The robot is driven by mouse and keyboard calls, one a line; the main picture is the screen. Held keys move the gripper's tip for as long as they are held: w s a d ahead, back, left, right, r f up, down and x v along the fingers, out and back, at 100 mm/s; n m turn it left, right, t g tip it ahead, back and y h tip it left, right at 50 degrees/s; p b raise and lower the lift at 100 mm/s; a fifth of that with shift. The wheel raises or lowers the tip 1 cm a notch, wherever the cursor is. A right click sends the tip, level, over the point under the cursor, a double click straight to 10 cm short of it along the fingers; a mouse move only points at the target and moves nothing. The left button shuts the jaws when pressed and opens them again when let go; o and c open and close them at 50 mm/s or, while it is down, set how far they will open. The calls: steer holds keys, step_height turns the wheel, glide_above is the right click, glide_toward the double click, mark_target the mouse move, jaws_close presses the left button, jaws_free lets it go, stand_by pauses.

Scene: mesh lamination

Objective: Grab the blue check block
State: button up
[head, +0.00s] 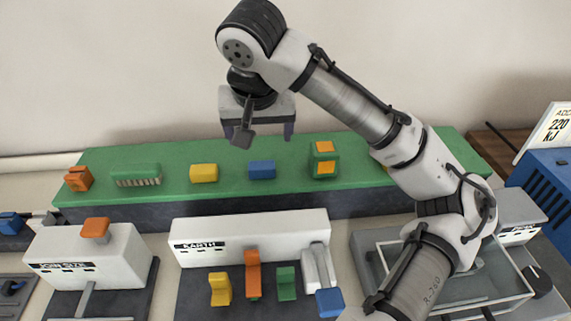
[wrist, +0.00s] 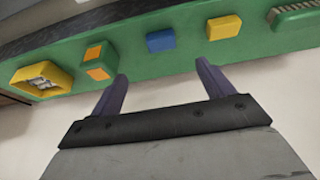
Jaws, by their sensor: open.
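A small blue block (head: 262,170) lies on the green shelf between a yellow block (head: 204,173) and a green-and-orange block (head: 323,160). In the wrist view the same blue block (wrist: 160,41) shows beyond and between my fingertips, apart from them. My gripper (head: 258,133) is open and empty, pointing down above and behind the blue block in the head view. Its two purple fingers (wrist: 162,71) are spread wide in the wrist view. Another blue block (head: 329,302) sits at the lower front near the middle station. No check marking is readable on either block.
The green shelf (head: 95,199) also holds an orange block (head: 78,179) and a green brush-like piece (head: 136,175). Below stand a white station (head: 250,226) with coloured levers and a left station (head: 85,257). A wall is behind the shelf.

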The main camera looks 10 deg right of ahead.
glide_above(261, 165)
steer(key=s, duration=0.3)
steer(key=f, duration=0.7)
steer(key=shift+d+f+p, duration=0.15)
steer(key=shift+d+p, duration=0.05)
steer(key=shift+p, duration=0.1)
steer(key=shift+p+x, duration=0.85)
steer(key=shift+x, duration=2.1)
steer(key=shift+w+a, duration=0.15)
steer(key=shift+c, duration=0.4)
steer(key=c, duration=1)
